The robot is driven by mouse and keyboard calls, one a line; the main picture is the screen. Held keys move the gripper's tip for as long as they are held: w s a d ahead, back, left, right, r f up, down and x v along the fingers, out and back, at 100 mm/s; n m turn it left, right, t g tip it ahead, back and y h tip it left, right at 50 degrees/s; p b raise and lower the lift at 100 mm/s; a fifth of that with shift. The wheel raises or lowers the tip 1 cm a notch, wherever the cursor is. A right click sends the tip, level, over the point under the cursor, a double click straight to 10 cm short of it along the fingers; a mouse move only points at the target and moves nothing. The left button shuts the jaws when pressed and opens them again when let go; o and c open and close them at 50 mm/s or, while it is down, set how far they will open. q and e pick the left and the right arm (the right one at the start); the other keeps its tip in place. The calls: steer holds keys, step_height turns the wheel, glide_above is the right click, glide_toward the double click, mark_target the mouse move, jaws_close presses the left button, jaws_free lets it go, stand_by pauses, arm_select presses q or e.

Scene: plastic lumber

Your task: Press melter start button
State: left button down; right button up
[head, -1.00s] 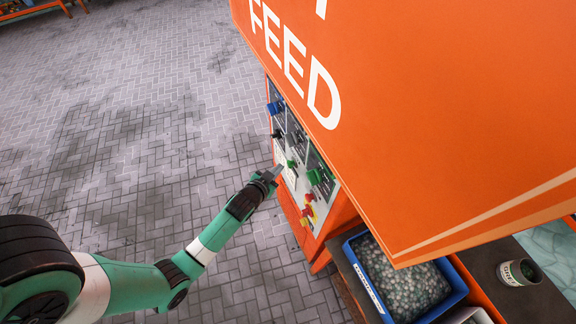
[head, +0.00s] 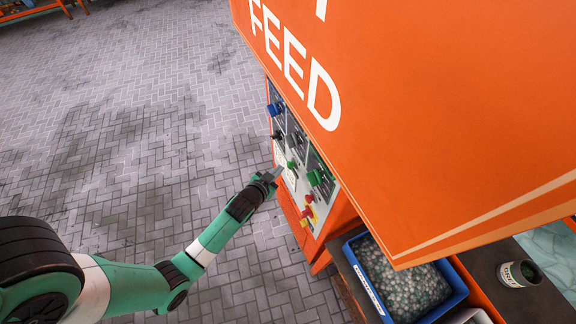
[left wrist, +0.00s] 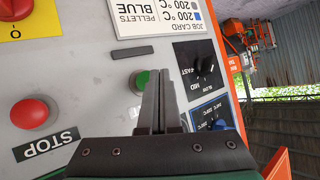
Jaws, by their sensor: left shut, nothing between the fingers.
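The control panel (left wrist: 85,85) of the orange machine fills much of the left wrist view. A round green button (left wrist: 140,79) sits on it, partly hidden behind the fingers of my left gripper (left wrist: 163,75). The fingers are shut and empty, their tips over the right side of the button. I cannot tell whether they touch it. In the head view my left gripper (head: 277,170) is at the left edge of the panel, near a small green control (head: 291,164). My right gripper is not in view.
A red button (left wrist: 30,113) sits near a STOP label (left wrist: 46,144). A black speed dial (left wrist: 204,68), a blue dial (left wrist: 214,117) and a job card (left wrist: 155,18) are close by. The orange FEED hopper (head: 430,110) overhangs. A blue pellet bin (head: 450,276) stands lower right.

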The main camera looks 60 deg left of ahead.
arm_select(q)
steer(key=shift+w, duration=0.1)
stand_by(0.8)
steer(key=shift+w, duration=0.35)
steer(key=shift+w+d+b, duration=0.1)
steer(key=shift+w+b, duration=0.4)
steer(key=shift+b, duration=0.05)
stand_by(0.6)
steer(key=shift+s, duration=0.15)
steer(key=shift+s+p, duration=0.6)
steer(key=shift+s, duration=0.15)
